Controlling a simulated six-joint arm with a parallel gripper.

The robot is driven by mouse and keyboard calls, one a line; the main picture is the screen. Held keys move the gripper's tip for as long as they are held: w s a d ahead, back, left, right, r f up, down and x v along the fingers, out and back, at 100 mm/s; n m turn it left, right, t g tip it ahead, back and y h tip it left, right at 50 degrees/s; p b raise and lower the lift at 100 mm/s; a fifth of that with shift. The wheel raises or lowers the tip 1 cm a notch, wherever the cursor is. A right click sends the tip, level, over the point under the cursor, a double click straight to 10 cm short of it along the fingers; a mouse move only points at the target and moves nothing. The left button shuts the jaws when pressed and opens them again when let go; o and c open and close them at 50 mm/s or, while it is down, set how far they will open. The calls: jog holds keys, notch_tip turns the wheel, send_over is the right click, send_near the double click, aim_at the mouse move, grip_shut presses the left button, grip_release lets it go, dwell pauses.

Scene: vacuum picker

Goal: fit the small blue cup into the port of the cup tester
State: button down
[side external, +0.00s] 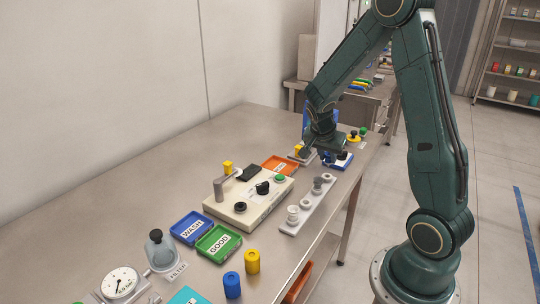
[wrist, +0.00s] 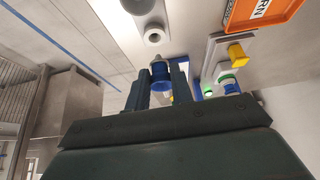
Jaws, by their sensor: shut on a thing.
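My gripper (wrist: 161,85) is shut on a small blue cup (wrist: 160,72), which sits between the two dark fingers in the wrist view. In the side view my gripper (side external: 322,152) is at the far right end of the bench, low over the items there, and the held cup cannot be made out. The cream box (side external: 262,212), which looks like the cup tester, stands mid-bench, nearer the camera than my gripper. It carries a black round fitting (side external: 240,207), a dark knob, a green button and a grey post. Which fitting is the port is hard to tell.
A pale rack (side external: 294,229) with several round pieces lies along the bench's front edge. Near it are the orange tray (side external: 272,163), blue WASH tray (side external: 177,235) and green GOOD tray (side external: 205,251). A yellow cylinder (side external: 252,262) and blue cylinder (side external: 232,286) stand in front.

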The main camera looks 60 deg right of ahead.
jog(key=w+a+r+n+t, duration=0.2)
jog(key=w+a+n, duration=0.2)
jog(key=a, duration=0.9)
jog(key=w+a+r+n+t+y, duration=0.1)
jog(key=w+a+n, duration=0.4)
jog(key=a, duration=0.9)
notch_tip(320, 180, up, 2)
jog(key=w+t, duration=0.1)
jog(key=w, duration=0.1)
jog(key=shift+w+y, duration=0.3)
jog(key=shift+w, duration=0.1)
jog(key=shift+f, duration=0.15)
jog(key=shift+f, duration=2.7)
jog(key=c, duration=1.7)
grip_release()
jog(key=shift+c, duration=0.2)
grip_shut()
